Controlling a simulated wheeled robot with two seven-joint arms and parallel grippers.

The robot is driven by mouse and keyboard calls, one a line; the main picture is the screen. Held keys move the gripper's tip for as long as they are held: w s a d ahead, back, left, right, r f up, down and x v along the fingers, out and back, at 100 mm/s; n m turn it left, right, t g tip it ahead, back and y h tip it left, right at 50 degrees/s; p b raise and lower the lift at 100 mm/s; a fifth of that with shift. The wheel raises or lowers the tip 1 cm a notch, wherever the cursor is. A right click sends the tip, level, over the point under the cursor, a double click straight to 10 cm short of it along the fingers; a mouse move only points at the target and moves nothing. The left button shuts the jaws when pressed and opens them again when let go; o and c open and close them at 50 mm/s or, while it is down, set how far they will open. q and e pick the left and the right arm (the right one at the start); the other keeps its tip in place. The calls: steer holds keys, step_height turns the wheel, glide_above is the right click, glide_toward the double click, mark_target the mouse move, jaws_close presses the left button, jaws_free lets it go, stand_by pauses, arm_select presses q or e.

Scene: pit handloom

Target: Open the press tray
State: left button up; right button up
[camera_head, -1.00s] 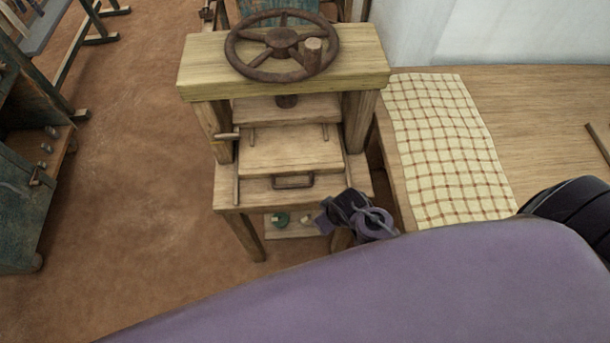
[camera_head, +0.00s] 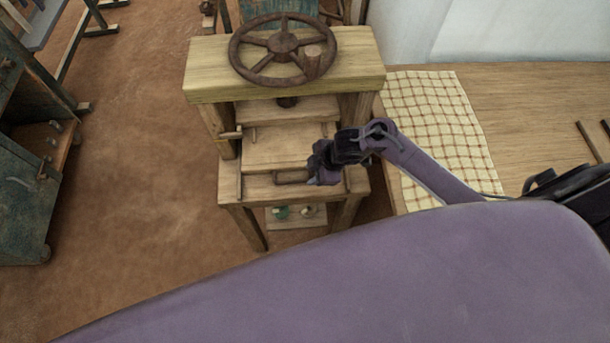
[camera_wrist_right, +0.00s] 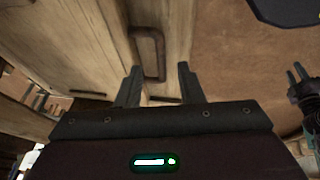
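The press tray (camera_head: 285,150) is a flat wooden board in the wooden press, under the pressing plate (camera_head: 287,111). A dark metal handle (camera_head: 291,178) is on its front edge; it also shows in the right wrist view (camera_wrist_right: 149,54). My right gripper (camera_head: 318,168) is at the right end of the handle in the head view and partly hides it. In the right wrist view its two fingers (camera_wrist_right: 158,86) are apart with nothing between them, and the handle lies just beyond their tips. Contact cannot be made out.
A rusty handwheel (camera_head: 284,48) sits on the press's top beam (camera_head: 205,70). To the right is a wooden table (camera_head: 520,110) with a checked cloth (camera_head: 435,115). A dark green cabinet (camera_head: 25,200) stands at left. The brown floor (camera_head: 130,190) between is clear.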

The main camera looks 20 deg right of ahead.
mark_target(302, 180)
steer(key=x, duration=0.5)
steer(key=shift+w+a+f, duration=0.1)
steer(key=shift+f, duration=0.2)
jaws_close()
